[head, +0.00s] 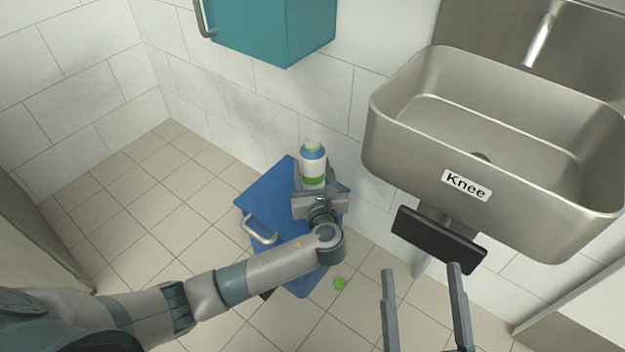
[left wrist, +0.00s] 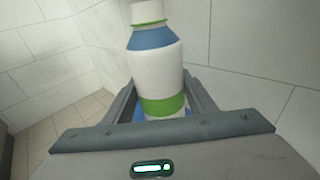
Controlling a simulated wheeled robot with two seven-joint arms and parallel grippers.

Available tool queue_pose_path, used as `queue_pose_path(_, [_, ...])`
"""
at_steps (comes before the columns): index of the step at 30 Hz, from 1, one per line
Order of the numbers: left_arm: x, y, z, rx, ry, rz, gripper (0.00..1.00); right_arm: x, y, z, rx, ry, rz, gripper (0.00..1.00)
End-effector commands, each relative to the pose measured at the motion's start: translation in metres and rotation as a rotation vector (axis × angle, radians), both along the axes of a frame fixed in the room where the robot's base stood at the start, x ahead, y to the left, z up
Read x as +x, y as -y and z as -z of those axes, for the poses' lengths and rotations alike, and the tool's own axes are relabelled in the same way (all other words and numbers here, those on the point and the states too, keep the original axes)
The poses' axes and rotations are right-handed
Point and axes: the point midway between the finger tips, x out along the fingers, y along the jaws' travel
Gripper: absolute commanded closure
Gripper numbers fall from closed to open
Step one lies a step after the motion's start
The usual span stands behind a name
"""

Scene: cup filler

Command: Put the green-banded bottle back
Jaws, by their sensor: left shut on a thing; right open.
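The green-banded bottle (head: 312,166) is white with a blue shoulder and a green band near its bottom. In the head view it is upright above the blue box on the floor. My left gripper (head: 316,188) is shut on it; the left wrist view shows the bottle (left wrist: 158,72) between the two fingers of the left gripper (left wrist: 160,106). I cannot tell whether its base touches the blue box. My right gripper (head: 422,275) is open and empty at the bottom right, in front of the sink.
The blue box (head: 275,188) with a metal handle stands by the wall. A small green round thing (head: 339,283) lies on the floor. A steel sink (head: 400,150) labelled Knee, with a black pad (head: 438,238) below, is at right. A teal cabinet (head: 270,30) hangs on the wall.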

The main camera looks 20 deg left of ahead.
Motion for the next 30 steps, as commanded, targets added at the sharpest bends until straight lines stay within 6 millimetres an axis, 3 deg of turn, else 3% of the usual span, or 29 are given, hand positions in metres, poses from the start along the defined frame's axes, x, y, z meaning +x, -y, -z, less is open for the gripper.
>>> queue_pose_path(5, [0.0,0.0,0.004,0.001,0.0,0.0,0.88,-0.002,0.0,-0.001,0.006,0.015,0.001,0.26])
queue_pose_path(11, [0.0,0.0,0.022,0.001,-0.002,-0.001,0.88,-0.012,0.003,-0.018,0.046,0.123,0.006,0.26])
queue_pose_path(16, [0.0,0.0,0.041,0.002,-0.001,0.0,0.88,-0.007,0.013,-0.035,0.067,0.216,0.025,0.26])
queue_pose_path(30, [0.0,0.0,0.044,0.0,0.0,-0.001,0.88,-0.007,0.014,-0.039,0.07,0.226,0.028,0.26])
